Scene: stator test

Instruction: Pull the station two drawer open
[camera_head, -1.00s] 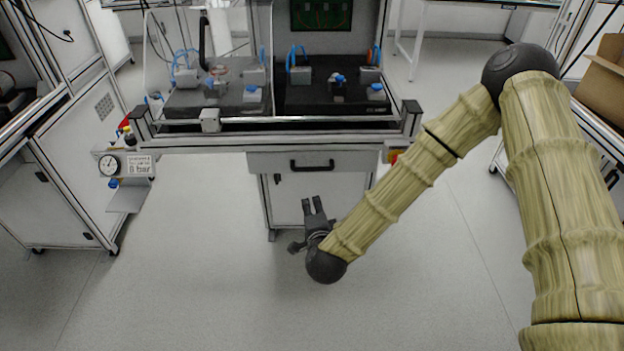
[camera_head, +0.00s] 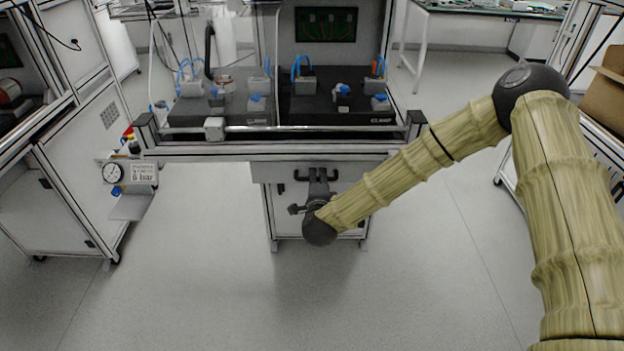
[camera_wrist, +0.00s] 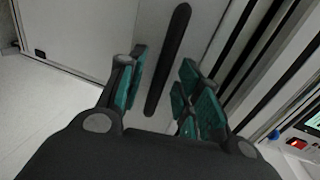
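The drawer (camera_head: 268,172) is the light front panel under the middle station's worktop, and it looks shut. Its black bar handle (camera_head: 298,178) is partly covered by my gripper (camera_head: 318,174) in the head view. In the wrist view the handle (camera_wrist: 167,60) is a long dark bar that runs between the lines of my two fingers. My gripper (camera_wrist: 162,88) is open, with a green-padded finger on each side of the bar and gaps showing to both. I cannot tell how deep the bar lies between the fingers.
The station worktop (camera_head: 270,150) with its front rail overhangs the drawer. A pressure gauge panel (camera_head: 128,173) and a small shelf stick out from the left cabinet. A cardboard box (camera_head: 605,90) stands at the right. The floor (camera_head: 200,280) in front is clear.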

